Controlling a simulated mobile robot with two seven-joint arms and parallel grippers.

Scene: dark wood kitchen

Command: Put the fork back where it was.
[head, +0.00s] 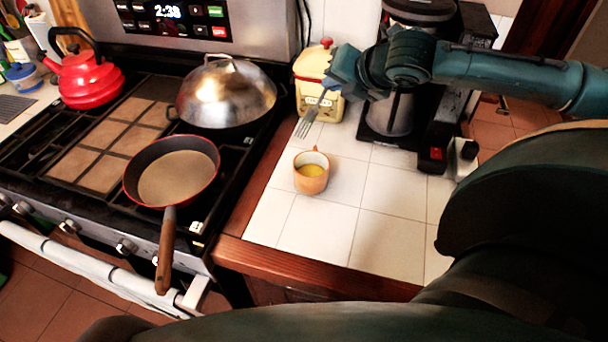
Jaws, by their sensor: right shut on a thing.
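My right gripper (338,82) reaches in from the right over the tiled counter and is shut on a fork (311,116). The tines show just behind and above an orange cup (311,180) with yellow contents. The upper end of the fork is hidden by the gripper. I cannot tell whether the fork touches the canister. My left gripper is not in view.
A coffee machine (376,122) stands right of the canister. A pan (140,187) with a wooden handle, a domed lid (226,92) and a red kettle (88,78) are on the stove. The white tiles (384,240) in front of the cup are clear.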

